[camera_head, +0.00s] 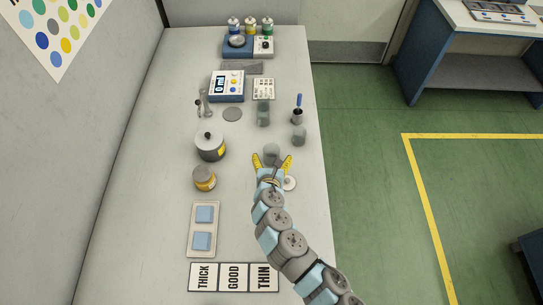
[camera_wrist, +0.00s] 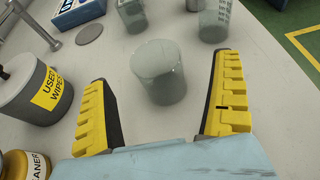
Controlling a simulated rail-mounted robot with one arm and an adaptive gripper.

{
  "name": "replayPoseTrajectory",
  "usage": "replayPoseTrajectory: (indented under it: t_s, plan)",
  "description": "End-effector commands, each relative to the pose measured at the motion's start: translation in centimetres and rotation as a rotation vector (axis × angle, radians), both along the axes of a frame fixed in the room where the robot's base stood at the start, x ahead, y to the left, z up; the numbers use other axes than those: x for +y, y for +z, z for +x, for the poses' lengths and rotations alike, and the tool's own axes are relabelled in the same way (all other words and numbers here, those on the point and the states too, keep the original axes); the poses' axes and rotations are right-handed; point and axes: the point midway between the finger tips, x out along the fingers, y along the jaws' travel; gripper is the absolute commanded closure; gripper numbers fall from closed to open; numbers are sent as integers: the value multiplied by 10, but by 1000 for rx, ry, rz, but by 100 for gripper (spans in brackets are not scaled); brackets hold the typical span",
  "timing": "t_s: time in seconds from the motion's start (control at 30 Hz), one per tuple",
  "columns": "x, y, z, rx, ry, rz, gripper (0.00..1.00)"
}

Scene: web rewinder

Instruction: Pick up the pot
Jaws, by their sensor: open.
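A translucent grey pot (camera_head: 271,152), like a plain cup, stands upright on the table just beyond my gripper (camera_head: 272,163). In the wrist view this pot (camera_wrist: 158,72) lies ahead between my two yellow fingers, with a visible gap on each side. My gripper is open and empty. Similar translucent pots stand farther back (camera_head: 263,115) and to the right (camera_head: 298,136). A grey lidded pot (camera_head: 210,150), labelled "USED WIPES", stands left of my gripper; it also shows at the left of the wrist view (camera_wrist: 36,92). I cannot tell which pot the task names.
A blue instrument (camera_head: 227,86), a grey disc (camera_head: 232,114) and a holder with a blue-handled tool (camera_head: 297,115) are farther back. A tray with blue pads (camera_head: 203,229) and THICK/GOOD/THIN cards (camera_head: 234,277) lie nearer.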

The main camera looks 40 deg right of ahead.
Motion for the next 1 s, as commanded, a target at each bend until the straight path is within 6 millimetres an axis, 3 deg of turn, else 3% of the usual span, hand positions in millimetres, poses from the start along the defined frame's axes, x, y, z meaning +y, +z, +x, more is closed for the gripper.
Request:
replayPoseTrajectory:
  t_s: [0.6,1.0]
  plan:
    - [-29,-20,33,0,-5,0,5]
    - [-30,-23,36,0,-1,0,8]
